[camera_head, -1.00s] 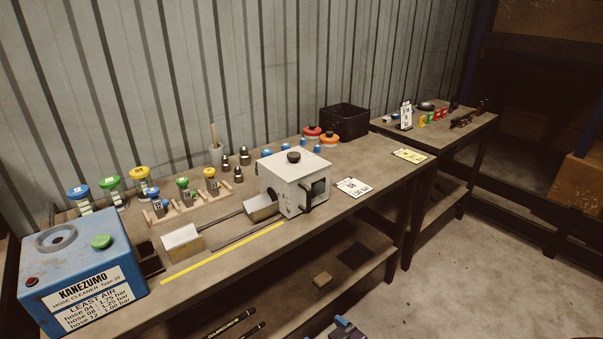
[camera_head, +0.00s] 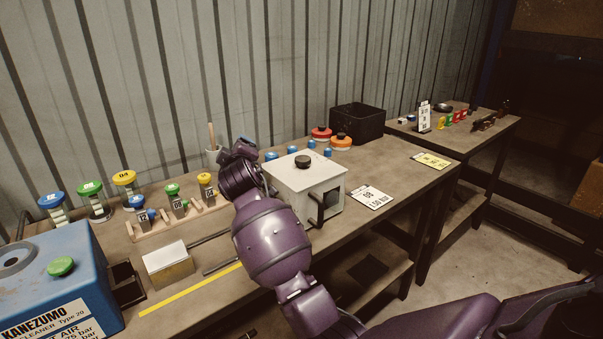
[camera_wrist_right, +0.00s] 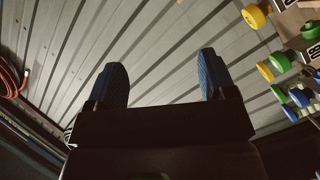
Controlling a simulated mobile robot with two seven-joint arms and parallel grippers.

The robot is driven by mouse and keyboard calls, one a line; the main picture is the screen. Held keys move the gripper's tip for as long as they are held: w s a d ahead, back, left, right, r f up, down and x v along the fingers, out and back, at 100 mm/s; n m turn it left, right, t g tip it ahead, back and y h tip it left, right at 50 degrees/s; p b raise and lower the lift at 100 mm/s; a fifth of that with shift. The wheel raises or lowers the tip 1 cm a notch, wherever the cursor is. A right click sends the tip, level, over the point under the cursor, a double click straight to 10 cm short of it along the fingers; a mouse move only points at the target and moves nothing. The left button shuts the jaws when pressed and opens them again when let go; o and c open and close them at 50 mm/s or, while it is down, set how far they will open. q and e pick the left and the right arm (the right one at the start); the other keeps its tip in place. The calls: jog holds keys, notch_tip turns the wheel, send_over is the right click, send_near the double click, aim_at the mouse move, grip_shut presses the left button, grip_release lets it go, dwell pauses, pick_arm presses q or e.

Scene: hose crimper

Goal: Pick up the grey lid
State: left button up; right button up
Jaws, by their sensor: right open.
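I cannot single out a grey lid with certainty. A dark grey round piece (camera_head: 443,107) lies on the far table in the head view, too small to identify. A grey ring (camera_head: 14,260) sits on top of the blue hose cleaner. My right gripper (camera_wrist_right: 163,82) is open and empty in the right wrist view, its blue-padded fingers toward the corrugated wall. In the head view my purple right arm reaches over the bench, its hand left of the white crimper box (camera_head: 305,185); it hides the small metal fittings there. My left gripper is out of view.
The blue cleaner (camera_head: 50,280) stands at the bench's left end. Jars with blue, green and yellow lids (camera_head: 92,200) and a wooden rack (camera_head: 180,222) stand behind. Red and orange lids (camera_head: 330,136) sit near a black bin (camera_head: 358,122). The bench's right end is mostly clear.

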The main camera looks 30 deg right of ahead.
jog(key=w+d+r+n+g+h+b, duration=0.1)
jog(key=w+r+n+g+h, duration=0.1)
jog(key=w+g+h, duration=0.1)
jog(key=n+g+h, duration=0.5)
jog(key=n+g, duration=0.5)
jog(key=g, duration=0.2)
send_near(301, 159)
jog(key=b+x, duration=0.1)
jog(key=x, duration=0.2)
jog(key=shift+w+d, duration=0.15)
jog(key=shift+w, duration=0.05)
jog(key=shift+b+x, duration=0.35)
jog(key=shift+x, duration=0.4)
jog(key=x, duration=0.3)
jog(key=shift+s+d+f+b, duration=0.15)
jog(key=shift+b, duration=0.2)
jog(key=shift+d+f, duration=0.1)
jog(key=shift+d, duration=0.3)
jog(key=shift+t, duration=0.3)
jog(key=shift+c, duration=0.2)
